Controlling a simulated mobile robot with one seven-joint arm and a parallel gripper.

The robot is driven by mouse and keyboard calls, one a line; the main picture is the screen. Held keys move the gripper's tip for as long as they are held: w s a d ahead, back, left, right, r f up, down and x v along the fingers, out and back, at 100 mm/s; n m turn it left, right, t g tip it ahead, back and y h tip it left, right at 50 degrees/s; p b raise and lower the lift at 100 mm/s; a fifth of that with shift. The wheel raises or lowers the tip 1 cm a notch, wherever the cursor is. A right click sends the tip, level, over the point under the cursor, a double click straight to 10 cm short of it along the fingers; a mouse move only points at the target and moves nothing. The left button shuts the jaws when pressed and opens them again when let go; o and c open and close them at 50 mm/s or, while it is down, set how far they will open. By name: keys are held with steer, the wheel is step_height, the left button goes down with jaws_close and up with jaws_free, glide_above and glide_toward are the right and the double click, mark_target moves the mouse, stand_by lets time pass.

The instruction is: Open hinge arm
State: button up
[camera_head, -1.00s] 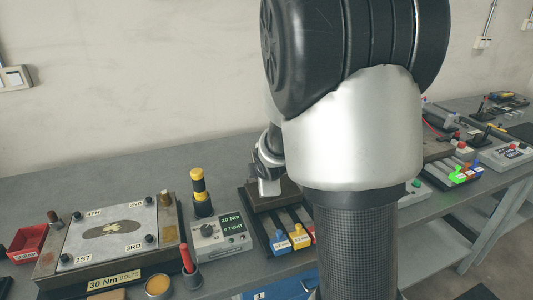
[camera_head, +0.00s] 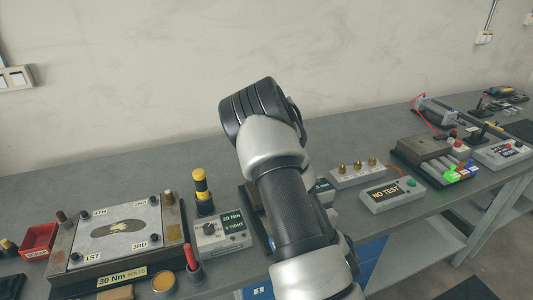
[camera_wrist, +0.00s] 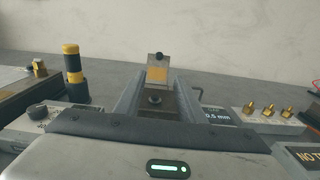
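In the wrist view, an upright metal plate with a yellow label and a dark knob on top (camera_wrist: 158,70) stands between the fingers of my gripper (camera_wrist: 157,84); it may be the hinge arm, but I cannot see its hinge. Below it is a brownish block with a dark round screw head (camera_wrist: 155,99). The two fingers are apart, one on each side. I cannot tell whether either touches the plate. In the head view my arm hides the gripper and most of the dark-based fixture (camera_head: 250,208) behind it.
To the left stand a yellow-black tool (camera_head: 201,186), a 20 Nm box (camera_head: 222,233) and a bolt plate (camera_head: 158,223). To the right are a box with gold fittings (camera_head: 357,173), a NO TEST box (camera_head: 392,194) and another fixture with coloured tags (camera_head: 430,160).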

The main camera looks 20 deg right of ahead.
steer(key=w+b, duration=0.6)
steer(key=b, duration=0.3)
steer(key=shift+w+a+r+b, duration=0.1)
steer(key=shift+w+r+b, duration=0.05)
steer(key=shift+w+b, duration=0.2)
steer(key=w, duration=1)
steer(key=shift+w, duration=0.3)
jaws_close()
